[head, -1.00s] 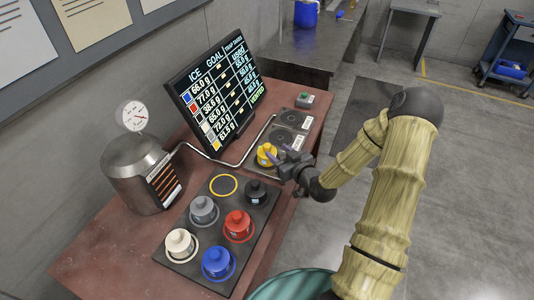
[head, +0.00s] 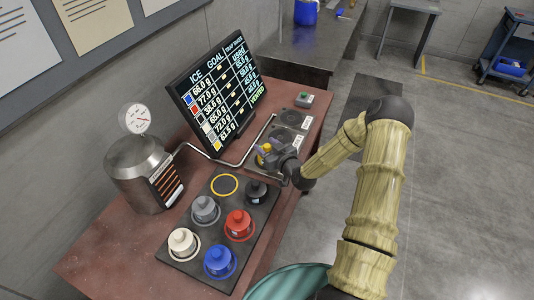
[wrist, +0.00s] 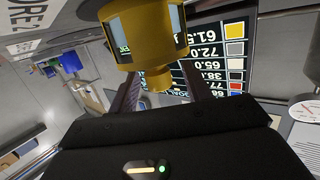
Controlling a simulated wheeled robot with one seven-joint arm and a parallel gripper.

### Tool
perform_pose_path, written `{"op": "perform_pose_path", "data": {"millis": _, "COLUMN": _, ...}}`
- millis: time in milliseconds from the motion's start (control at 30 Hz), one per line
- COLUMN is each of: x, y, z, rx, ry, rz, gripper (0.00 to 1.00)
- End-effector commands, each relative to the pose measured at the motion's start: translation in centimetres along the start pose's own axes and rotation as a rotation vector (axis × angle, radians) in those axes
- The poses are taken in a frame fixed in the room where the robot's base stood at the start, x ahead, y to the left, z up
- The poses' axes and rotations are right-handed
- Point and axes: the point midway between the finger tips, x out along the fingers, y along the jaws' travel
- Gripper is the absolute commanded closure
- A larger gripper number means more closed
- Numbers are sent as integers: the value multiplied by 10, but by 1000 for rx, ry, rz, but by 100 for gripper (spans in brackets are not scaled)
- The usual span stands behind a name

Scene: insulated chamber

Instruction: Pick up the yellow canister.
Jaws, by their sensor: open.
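The yellow canister (head: 262,158) stands on a dark plate with round spots, to the right of the screen's foot in the head view. My gripper (head: 270,150) is at the canister, its fingers reaching around it and hiding much of it. In the wrist view the yellow canister (wrist: 147,35) fills the top middle, upside down in the picture. My gripper's fingers (wrist: 165,95) show on either side of its narrow knob. The jaws are open; I cannot tell whether either finger touches the canister.
A dark tray (head: 210,240) holds white, grey, red, blue and black canisters, with one empty yellow-ringed spot (head: 225,184). A screen (head: 215,90) stands behind, a metal vessel (head: 143,170) at left. A thin pipe (head: 235,163) runs to the plate. A green-button box (head: 304,100) sits beyond.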

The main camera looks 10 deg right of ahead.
Motion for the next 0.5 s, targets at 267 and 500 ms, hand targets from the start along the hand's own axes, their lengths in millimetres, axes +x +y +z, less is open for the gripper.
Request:
{"op": "perform_pose_path", "data": {"millis": 267, "x": 1, "y": 0, "z": 0, "rx": 0, "ry": 0, "rz": 0, "gripper": 51}}
{"op": "perform_pose_path", "data": {"millis": 500, "x": 1, "y": 0, "z": 0, "rx": 0, "ry": 0, "rz": 0, "gripper": 51}}
